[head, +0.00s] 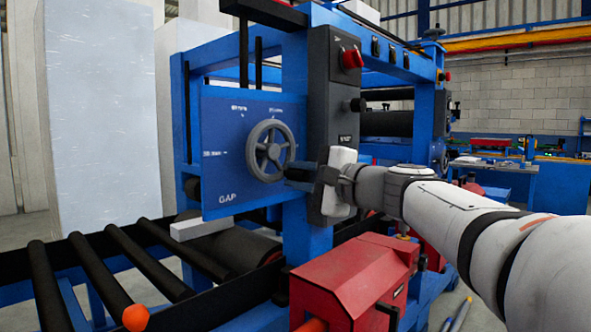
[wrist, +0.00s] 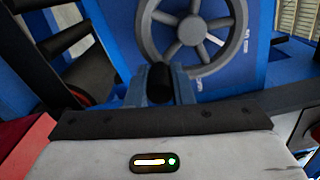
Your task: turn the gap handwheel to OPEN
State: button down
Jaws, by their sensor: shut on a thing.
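The grey spoked gap handwheel (head: 273,151) is mounted on a blue panel (head: 225,170) marked GAP. It fills the top of the wrist view (wrist: 193,28). My gripper (head: 290,172) reaches in from the right to the wheel's lower right rim. In the wrist view, my gripper's fingers (wrist: 160,88) are closed around a dark, rounded knob (wrist: 160,76) in front of the rim. The knob looks like the wheel's handle, though its join to the rim is hidden. Small white marks surround the wheel, too small to read surely.
A dark control box (head: 333,110) with a red knob (head: 351,58) stands just right of the panel, close to my wrist. A red machine block (head: 350,280) lies below my arm. Black rollers (head: 105,268) run at lower left.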

aim_at(271, 181)
jog(key=m, duration=0.2)
jog(key=s+a+m+p, duration=0.1)
jog(key=shift+a+f+m, duration=0.1)
jog(key=shift+f+m, duration=0.3)
jog(key=shift+s+a+f+m+p, duration=0.1)
jog(key=shift+s+a+m+p, duration=0.25)
jog(key=shift+m, duration=0.5)
jog(key=shift+s+a+m+p, duration=0.2)
jog(key=shift+m+p, duration=0.25)
jog(key=shift+m, duration=0.35)
jog(key=shift+s+a+f+m+p, duration=0.1)
jog(key=shift+s+a+m+p, duration=0.2)
jog(key=shift+m, duration=0.55)
jog(key=c, duration=1.3)
grip_release()
jog(key=shift+r, duration=0.15)
jog(key=shift+s+d, duration=0.1)
jog(key=shift+d, duration=0.05)
